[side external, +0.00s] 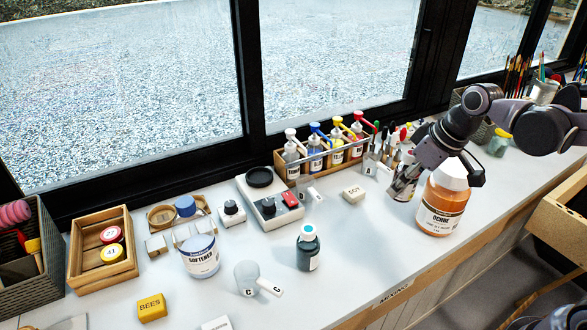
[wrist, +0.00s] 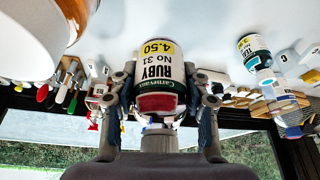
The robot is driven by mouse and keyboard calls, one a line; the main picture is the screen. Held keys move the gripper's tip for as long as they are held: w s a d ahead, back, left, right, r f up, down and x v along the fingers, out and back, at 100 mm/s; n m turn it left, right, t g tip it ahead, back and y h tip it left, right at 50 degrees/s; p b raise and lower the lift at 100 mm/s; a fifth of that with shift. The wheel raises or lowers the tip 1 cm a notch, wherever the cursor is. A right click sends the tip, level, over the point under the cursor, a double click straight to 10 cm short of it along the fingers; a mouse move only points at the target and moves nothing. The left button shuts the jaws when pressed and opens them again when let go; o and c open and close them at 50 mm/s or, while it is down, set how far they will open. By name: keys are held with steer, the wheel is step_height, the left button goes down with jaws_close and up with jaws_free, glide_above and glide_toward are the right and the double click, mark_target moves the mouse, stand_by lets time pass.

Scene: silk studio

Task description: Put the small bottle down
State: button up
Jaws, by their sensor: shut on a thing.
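In the side view my gripper (side external: 409,172) and the held bottle (side external: 403,188) are just left of the big orange OCHRE bottle (side external: 440,210). The bottle is over the white counter (side external: 350,250). I cannot tell whether its base touches the counter. Another small bottle, dark teal with a white cap (side external: 308,248), stands mid-counter; it also shows in the wrist view (wrist: 254,52).
A wooden rack of pump bottles (side external: 335,158) stands by the window, with paint tools (side external: 383,150) right of it. A SOFTENER tub (side external: 199,256) stands farther left. Counter between the teal and OCHRE bottles is clear.

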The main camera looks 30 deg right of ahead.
steer(key=shift+a+f, duration=0.15)
steer(key=shift+f, duration=0.5)
steer(key=w+a+f, duration=0.1)
steer(key=a+f, duration=0.1)
steer(key=a, duration=0.1)
steer(key=w+a+f, duration=0.1)
steer(key=a+f, duration=0.1)
steer(key=a, duration=0.2)
steer(key=w+a+f, duration=0.1)
steer(key=a+f, duration=0.1)
steer(key=a, duration=0.2)
steer(key=shift+f, duration=2.45)
steer(key=shift+f, duration=0.15)
steer(key=o, duration=1.2)
